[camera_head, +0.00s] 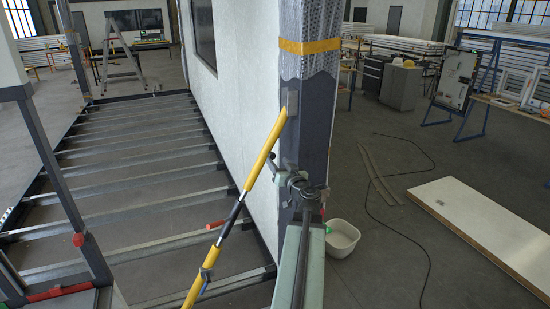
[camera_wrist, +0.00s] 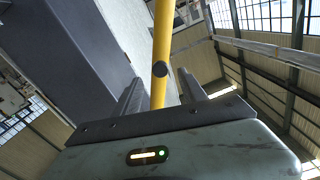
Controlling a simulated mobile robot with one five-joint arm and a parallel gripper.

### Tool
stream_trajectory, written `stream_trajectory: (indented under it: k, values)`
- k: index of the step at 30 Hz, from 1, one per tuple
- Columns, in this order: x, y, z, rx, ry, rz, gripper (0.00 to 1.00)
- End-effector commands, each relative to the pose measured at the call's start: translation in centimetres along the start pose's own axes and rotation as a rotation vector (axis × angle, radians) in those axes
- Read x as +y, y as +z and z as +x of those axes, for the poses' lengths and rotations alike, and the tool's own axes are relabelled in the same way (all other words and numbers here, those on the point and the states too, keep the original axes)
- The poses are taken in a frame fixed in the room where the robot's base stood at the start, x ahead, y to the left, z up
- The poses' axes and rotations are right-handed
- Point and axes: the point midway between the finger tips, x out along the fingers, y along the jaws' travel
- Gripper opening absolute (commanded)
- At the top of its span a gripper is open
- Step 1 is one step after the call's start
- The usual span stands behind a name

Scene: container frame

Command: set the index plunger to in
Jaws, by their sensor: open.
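A yellow brace pole (camera_head: 262,152) runs diagonally up to a plate on the grey corner post. In the wrist view the yellow pole (camera_wrist: 162,38) rises behind my jaws. A round black knob (camera_wrist: 160,69), seemingly the index plunger, is on the pole, centred between and beyond my fingertips. Whether it is in or out cannot be told from this end-on view. My gripper (camera_wrist: 160,88) is open and empty, its two grey fingers on either side of the pole in the picture. In the head view my gripper (camera_head: 284,174) is close to the pole's upper part, partly hidden by my arm.
The corner post (camera_head: 306,120) stands right behind my gripper. A white tub (camera_head: 341,238) sits on the floor beside it. Open floor beams (camera_head: 140,190) lie to the left. A white panel (camera_head: 490,225) and a dark cable lie on the floor to the right.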

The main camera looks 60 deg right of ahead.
Motion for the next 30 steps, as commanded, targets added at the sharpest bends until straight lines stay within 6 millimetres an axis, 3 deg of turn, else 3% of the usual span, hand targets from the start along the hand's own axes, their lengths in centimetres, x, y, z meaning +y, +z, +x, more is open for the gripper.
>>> stream_trajectory:
  k: [1, 6, 14, 15, 20, 30]
  values:
    - [0.1, 0.0, 1.4, -0.001, -0.002, 0.0, 0.49]
    - [0.1, 0.0, 4.2, -0.001, -0.002, 0.0, 0.49]
    - [0.0, 0.0, 4.6, -0.001, -0.001, 0.0, 0.49]
    - [0.0, 0.0, 4.6, -0.001, -0.001, 0.0, 0.47]
    - [0.0, 0.0, 4.5, -0.001, 0.0, 0.0, 0.02]
    - [0.1, 0.0, 4.5, -0.001, 0.001, 0.0, 0.0]
